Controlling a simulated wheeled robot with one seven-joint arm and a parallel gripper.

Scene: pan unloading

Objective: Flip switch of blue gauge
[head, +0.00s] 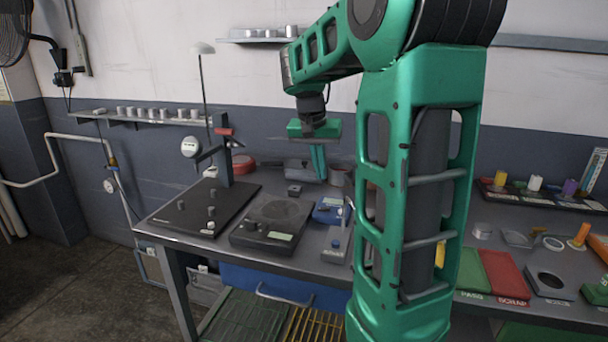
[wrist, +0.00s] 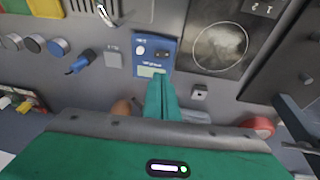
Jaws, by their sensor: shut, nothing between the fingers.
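The blue gauge (head: 330,211) is a small blue box on the table, right of the black device with a round disc. In the wrist view the blue gauge (wrist: 171,47) shows a white round dial, a small dark knob-like part that may be its switch, and a pale green label. My gripper (head: 319,177) is green, points down and is shut and empty. In the head view it is above the table, behind the gauge. In the wrist view my gripper's fingertips (wrist: 160,80) overlap the gauge's label edge. I cannot tell whether they touch.
A small grey button box (head: 294,190) and a red round object (head: 243,165) lie behind. A dark post stand (head: 224,160) rises at left.

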